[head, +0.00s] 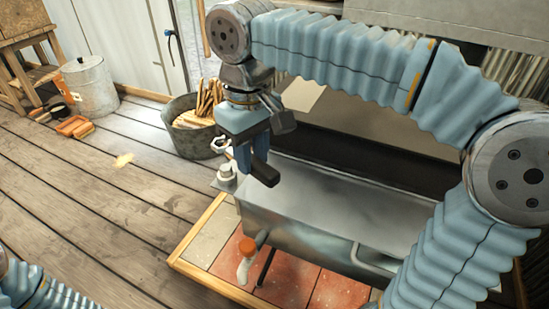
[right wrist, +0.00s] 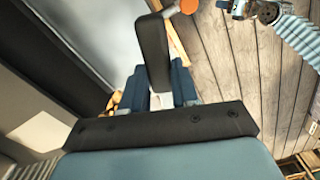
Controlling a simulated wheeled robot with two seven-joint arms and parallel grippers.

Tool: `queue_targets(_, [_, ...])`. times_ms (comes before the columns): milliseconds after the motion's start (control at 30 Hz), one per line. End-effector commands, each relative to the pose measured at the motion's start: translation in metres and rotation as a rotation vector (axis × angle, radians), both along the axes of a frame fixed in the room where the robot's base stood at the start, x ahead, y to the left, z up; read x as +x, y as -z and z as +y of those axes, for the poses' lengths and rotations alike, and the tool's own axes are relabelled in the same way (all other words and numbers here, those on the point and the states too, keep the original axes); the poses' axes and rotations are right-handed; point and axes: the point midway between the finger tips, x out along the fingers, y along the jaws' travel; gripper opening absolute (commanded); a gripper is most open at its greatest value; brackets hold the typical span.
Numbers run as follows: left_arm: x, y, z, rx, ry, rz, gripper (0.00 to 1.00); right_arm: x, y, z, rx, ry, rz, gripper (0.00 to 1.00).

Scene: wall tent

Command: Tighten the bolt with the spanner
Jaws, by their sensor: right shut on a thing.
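My right gripper (head: 255,168) is shut near the left end of the metal stove in the head view; the right wrist view shows its dark finger and blue jaws (right wrist: 160,85). A pale piece shows between the jaws there, mostly hidden. A silver, hook-shaped spanner end (head: 220,144) sticks out to the left of the gripper in the head view. Just below it is a small pale round fitting (head: 227,172), perhaps the bolt; I cannot tell whether the spanner touches it. My left arm (head: 45,292) shows at lower left; its fingers are not shown.
The grey metal stove (head: 330,205) stands on a wood-edged tiled base (head: 205,245). An orange-topped handle (head: 246,246) projects at its front. A dark tub of firewood (head: 185,140) stands behind the gripper, and a lidded metal bin (head: 90,88) farther left. The plank floor at left is mostly clear.

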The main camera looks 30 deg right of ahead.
Motion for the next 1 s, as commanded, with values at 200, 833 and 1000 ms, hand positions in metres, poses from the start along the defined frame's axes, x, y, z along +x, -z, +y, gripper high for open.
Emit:
queue_targets(200, [0.000,0.000,0.000,0.000,-0.001,-0.001,0.47,0.000,0.000,0.000,0.000,0.000,0.000,0.00])
queue_targets(833, [0.000,-0.012,0.000,-0.001,0.001,0.000,0.47,0.035,0.012,-0.045,0.001,-0.626,0.000,0.00])
queue_targets(1000, [0.000,-0.012,0.000,-0.001,0.001,0.000,0.47,0.059,0.018,-0.056,-0.001,-0.912,-0.001,0.00])
